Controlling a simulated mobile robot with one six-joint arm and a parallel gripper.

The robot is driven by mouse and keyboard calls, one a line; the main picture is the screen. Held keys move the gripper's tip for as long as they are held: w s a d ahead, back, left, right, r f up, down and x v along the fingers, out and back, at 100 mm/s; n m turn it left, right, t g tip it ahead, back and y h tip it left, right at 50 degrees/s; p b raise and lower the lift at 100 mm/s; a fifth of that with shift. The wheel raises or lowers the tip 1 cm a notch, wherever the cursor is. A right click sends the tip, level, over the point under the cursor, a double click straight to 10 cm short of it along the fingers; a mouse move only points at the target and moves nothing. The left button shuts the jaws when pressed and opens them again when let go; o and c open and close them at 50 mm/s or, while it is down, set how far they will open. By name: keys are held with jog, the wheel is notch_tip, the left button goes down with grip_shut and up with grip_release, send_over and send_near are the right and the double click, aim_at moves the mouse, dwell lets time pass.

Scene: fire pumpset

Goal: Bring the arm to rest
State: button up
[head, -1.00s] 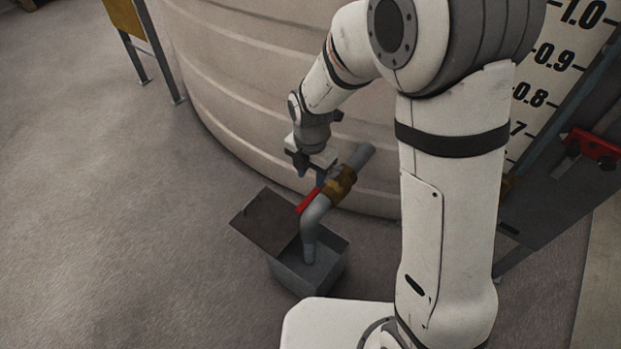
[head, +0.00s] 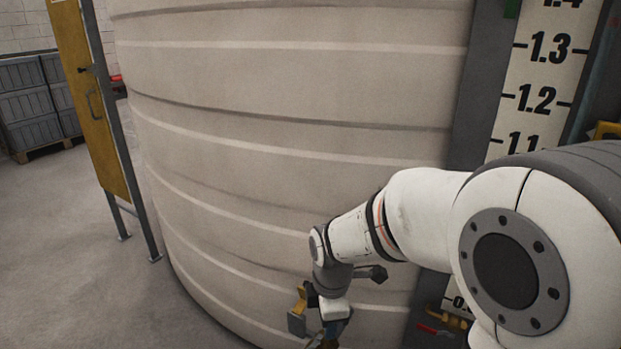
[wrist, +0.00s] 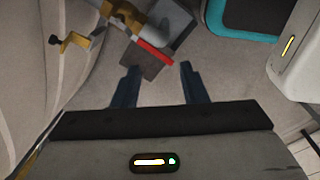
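My gripper (head: 332,334) hangs low in front of the big beige tank in the head view, at the end of my bent white arm. In the wrist view my gripper (wrist: 159,68) has its two dark blue fingers well apart, with nothing between them. Beyond the fingertips lies a pipe valve with a red lever (wrist: 155,54) and a brass body (wrist: 124,15). The lever appears apart from the fingers.
The ribbed tank (head: 300,150) fills the middle, close behind my arm. A numbered level scale (head: 540,90) stands at right. A yellow panel on a frame (head: 90,100) stands at left, with grey crates (head: 35,105) behind. Open floor (head: 70,250) lies at left.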

jog(key=s+d+r+m+p, duration=0.3)
jog(key=d+r+m+p, duration=0.1)
jog(key=r+m, duration=0.2)
jog(key=s+d+r+m+t+p, duration=0.1)
jog(key=s+d+r+m+p, duration=0.2)
jog(key=r+m, duration=0.4)
jog(key=s+d+r+m+p, duration=0.4)
jog(key=s+r+m+p, duration=0.1)
jog(key=r, duration=0.4)
jog(key=shift+s+d+r+m+t, duration=0.15)
jog(key=shift+d+r+m+t, duration=0.2)
jog(key=shift+m, duration=0.55)
